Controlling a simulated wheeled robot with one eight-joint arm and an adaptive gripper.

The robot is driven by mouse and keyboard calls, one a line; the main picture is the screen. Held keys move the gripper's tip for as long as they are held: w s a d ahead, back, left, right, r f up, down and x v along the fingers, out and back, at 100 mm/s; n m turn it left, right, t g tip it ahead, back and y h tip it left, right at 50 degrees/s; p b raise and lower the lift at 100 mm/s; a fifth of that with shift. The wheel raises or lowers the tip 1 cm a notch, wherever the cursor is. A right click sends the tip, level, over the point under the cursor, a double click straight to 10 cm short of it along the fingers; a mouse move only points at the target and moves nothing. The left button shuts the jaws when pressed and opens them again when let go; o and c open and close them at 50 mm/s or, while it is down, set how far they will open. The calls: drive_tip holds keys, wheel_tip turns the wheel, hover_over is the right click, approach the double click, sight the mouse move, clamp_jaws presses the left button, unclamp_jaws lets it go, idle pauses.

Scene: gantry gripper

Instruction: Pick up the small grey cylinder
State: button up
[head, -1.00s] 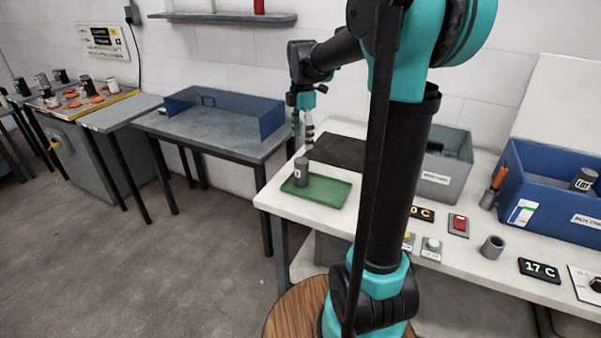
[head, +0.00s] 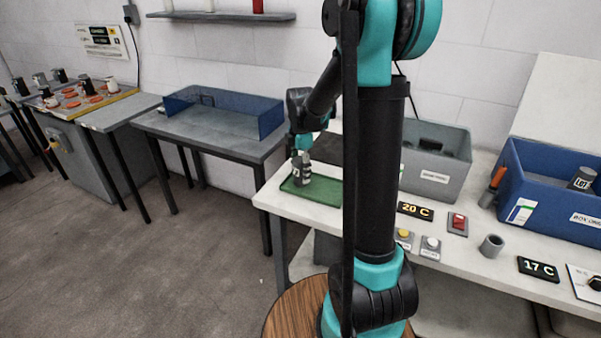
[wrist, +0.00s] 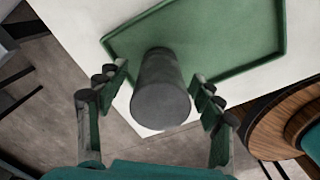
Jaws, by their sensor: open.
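The small grey cylinder (head: 302,176) stands upright on the green tray (head: 325,194) at the left end of the white table. In the wrist view the cylinder (wrist: 160,92) is between the two fingers, near the tray's edge. My gripper (wrist: 163,92) is open, one finger on each side, with visible gaps to the cylinder. In the head view my gripper (head: 302,158) is low over the tray, right at the cylinder's top, and partly covers it.
A grey bin (head: 436,172) and a blue bin (head: 545,208) stand on the white table to the right. A separate grey table (head: 212,132) stands to the left.

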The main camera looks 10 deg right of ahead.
drive_tip(key=shift+f, duration=0.3)
drive_tip(key=shift+c, duration=0.5)
clamp_jaws()
